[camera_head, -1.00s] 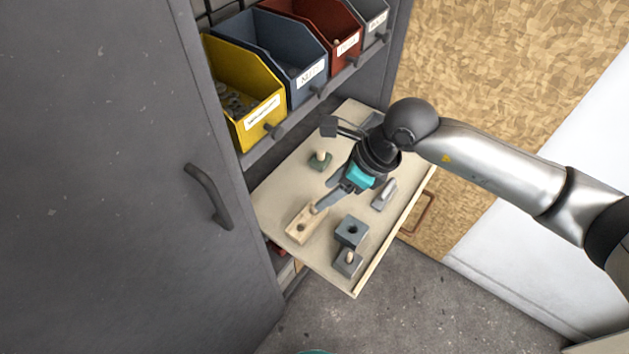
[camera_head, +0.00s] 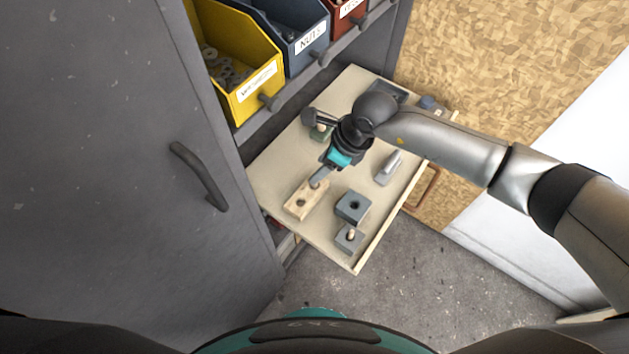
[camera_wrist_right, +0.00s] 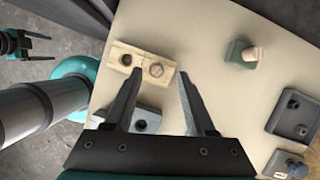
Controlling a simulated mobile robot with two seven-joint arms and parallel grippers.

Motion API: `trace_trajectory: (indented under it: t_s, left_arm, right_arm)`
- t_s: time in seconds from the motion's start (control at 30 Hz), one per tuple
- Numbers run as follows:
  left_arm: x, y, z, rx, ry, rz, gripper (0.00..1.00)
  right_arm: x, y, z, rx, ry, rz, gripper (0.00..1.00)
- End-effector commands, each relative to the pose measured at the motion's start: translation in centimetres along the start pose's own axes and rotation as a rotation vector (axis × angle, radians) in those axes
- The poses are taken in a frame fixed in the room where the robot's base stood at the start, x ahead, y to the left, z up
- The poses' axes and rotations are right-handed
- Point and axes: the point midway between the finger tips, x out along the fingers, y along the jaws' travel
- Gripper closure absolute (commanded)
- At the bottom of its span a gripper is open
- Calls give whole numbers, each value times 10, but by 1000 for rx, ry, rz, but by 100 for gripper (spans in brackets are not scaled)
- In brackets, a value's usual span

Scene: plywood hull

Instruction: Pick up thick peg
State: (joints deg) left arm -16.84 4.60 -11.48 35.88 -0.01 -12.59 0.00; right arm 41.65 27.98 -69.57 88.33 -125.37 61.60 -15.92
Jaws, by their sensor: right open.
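A pale wooden block (camera_head: 298,209) lies on the beige pull-out board. In the right wrist view the block (camera_wrist_right: 115,50) has one dark empty hole and a round wooden peg end (camera_wrist_right: 157,70) in the other, likely the thick peg. My right gripper (camera_head: 317,183) is open over that end of the block. In its wrist view the open fingers (camera_wrist_right: 159,74) stand either side of the peg end, apart from it; their height is unclear. My left gripper (camera_wrist_right: 38,46) shows small at the upper left of the wrist view, prongs apart; it is outside the head view.
A green block with a peg (camera_wrist_right: 239,52), a grey block with a hole (camera_head: 352,207), a grey block with a peg (camera_head: 347,241) and a silver piece (camera_head: 388,168) share the board (camera_head: 275,180). Yellow (camera_head: 232,75) and blue (camera_head: 293,35) bins stand behind. A cabinet door (camera_head: 100,150) is left.

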Motion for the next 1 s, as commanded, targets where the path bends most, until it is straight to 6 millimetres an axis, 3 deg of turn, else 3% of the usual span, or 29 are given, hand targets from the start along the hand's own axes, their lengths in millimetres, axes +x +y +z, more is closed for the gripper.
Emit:
trace_trajectory:
  t_s: [0.3,0.67,1.0]
  left_arm:
    - [8,0,2,-1,-2,0,21]
    - [9,1,8,-1,-12,1,21]
    - [9,1,9,-1,-14,1,21]
  right_arm:
    - [43,5,-6,1,-1,2,44]
    - [50,5,-6,0,0,1,44]
    - [50,5,-6,0,0,1,83]
